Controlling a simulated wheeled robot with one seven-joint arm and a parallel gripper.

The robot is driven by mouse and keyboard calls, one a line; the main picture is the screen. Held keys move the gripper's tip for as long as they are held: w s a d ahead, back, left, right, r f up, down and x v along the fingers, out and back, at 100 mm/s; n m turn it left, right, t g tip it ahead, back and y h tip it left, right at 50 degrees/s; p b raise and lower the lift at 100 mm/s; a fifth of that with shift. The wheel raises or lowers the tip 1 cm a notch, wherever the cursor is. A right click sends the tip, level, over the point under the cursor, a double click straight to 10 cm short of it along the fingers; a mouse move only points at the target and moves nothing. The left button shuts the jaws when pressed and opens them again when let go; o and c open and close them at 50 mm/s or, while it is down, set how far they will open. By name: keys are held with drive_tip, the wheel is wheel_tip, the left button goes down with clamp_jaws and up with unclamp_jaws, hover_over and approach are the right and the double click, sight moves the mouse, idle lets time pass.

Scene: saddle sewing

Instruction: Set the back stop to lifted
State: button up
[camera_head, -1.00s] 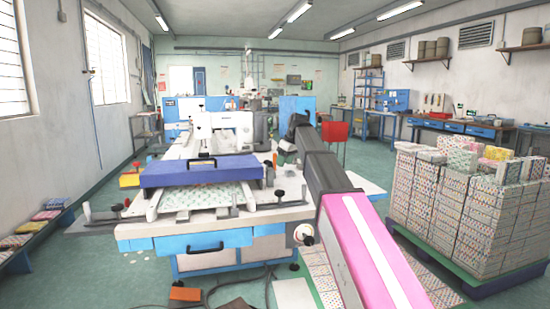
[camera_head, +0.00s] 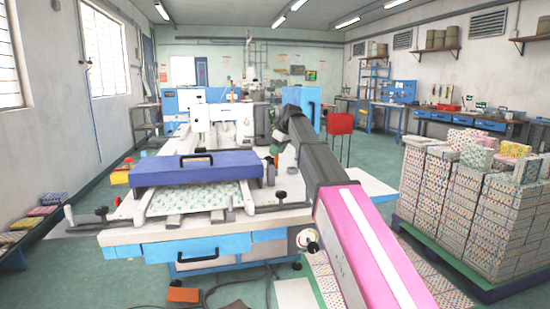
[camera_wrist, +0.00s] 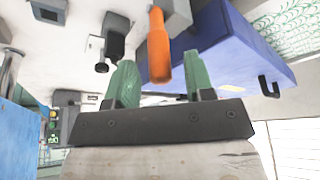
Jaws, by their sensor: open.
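My gripper (camera_wrist: 160,62) is open, its two green fingers apart, above the white machine table (camera_wrist: 60,50). An orange handle (camera_wrist: 158,45) shows between the fingertips in the wrist view; I cannot tell whether they touch it. It rises from a grey block (camera_wrist: 178,14). A black knobbed part (camera_wrist: 115,38) stands left of it. I cannot tell which of these is the back stop, or whether it is lifted. In the head view my gripper (camera_head: 277,147) is small and partly hidden by my arm, right of the blue clamp lid (camera_head: 195,169).
The blue lid also shows on the right in the wrist view (camera_wrist: 235,45), with a black handle. Black knobs stand at the table's front left (camera_head: 101,211) and front right (camera_head: 280,196). A pallet of patterned boxes (camera_head: 455,200) is at the right. A red box (camera_head: 340,123) stands behind the table.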

drive_tip(key=shift+x, duration=1.65)
clamp_jaws()
drive_tip(key=shift+s, duration=0.15)
drive_tip(key=shift+s+d+f+n+t+y, duration=0.35)
drive_tip(key=shift+s+t+y, duration=0.4)
drive_tip(key=shift+t, duration=1.05)
drive_tip(key=shift+s+d+f+n+t+y, duration=0.1)
drive_tip(key=shift+s+f+n+t+y, duration=0.5)
drive_tip(key=shift+t, duration=1.2)
drive_tip(key=shift+s+d+f+n+t+y, duration=0.1)
drive_tip(key=shift+s+d+f+t+y, duration=0.15)
drive_tip(key=shift+s+t+y, duration=1.1)
drive_tip(key=shift+w+t+h, duration=0.4)
drive_tip(key=shift+t, duration=0.35)
